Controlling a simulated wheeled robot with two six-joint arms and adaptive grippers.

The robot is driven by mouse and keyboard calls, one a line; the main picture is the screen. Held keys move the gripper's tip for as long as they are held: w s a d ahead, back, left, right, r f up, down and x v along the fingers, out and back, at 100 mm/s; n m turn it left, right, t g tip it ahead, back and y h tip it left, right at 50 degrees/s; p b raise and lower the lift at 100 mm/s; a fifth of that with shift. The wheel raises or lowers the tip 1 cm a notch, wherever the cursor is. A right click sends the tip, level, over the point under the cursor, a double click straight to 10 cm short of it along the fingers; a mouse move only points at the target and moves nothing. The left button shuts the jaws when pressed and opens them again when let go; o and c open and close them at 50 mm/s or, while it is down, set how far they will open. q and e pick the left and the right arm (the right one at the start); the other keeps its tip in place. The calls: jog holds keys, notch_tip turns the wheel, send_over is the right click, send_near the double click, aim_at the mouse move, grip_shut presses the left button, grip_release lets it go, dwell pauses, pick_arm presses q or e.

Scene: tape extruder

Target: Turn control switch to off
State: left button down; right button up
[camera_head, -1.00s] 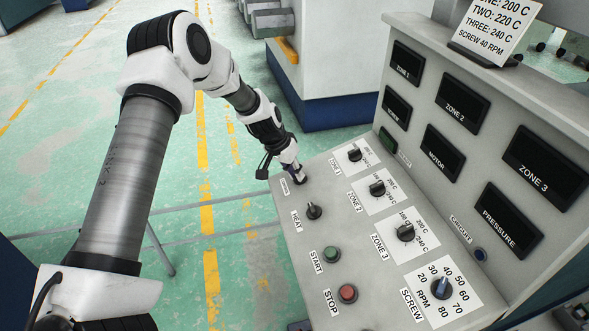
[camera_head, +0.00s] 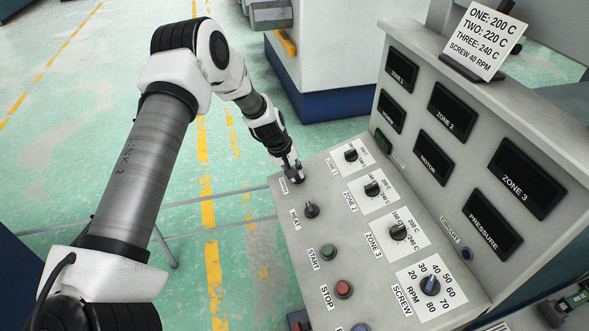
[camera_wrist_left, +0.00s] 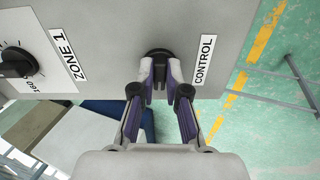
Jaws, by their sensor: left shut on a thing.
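The control switch (camera_wrist_left: 158,53) is a dark round knob beside the CONTROL label (camera_wrist_left: 204,60) in the left wrist view. My left gripper (camera_wrist_left: 159,74) is shut on it, one finger on each side. In the head view my left gripper (camera_head: 292,171) reaches down to the far left corner of the sloped panel (camera_head: 325,250). The switch is mostly hidden there by the fingers, and I cannot tell its setting. My right gripper is not in view.
The heat switch (camera_head: 311,210), green start button (camera_head: 328,251) and red stop button (camera_head: 344,289) run down the panel's left side. The Zone 1 knob (camera_head: 351,154) is close on the right. Dark displays (camera_head: 452,110) stand behind. Open floor lies left.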

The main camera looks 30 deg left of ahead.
pick_arm(q)
jog(key=shift+s+f+n, duration=0.2)
jog(key=shift+n, duration=0.1)
jog(key=c, duration=1.4)
grip_release()
jog(key=shift+o, duration=1.1)
jog(key=shift+w, duration=0.25)
jog(key=shift+r, duration=0.1)
jog(key=v, duration=1.1)
jog(key=shift+r, duration=0.4)
jog(key=shift+a, duration=0.1)
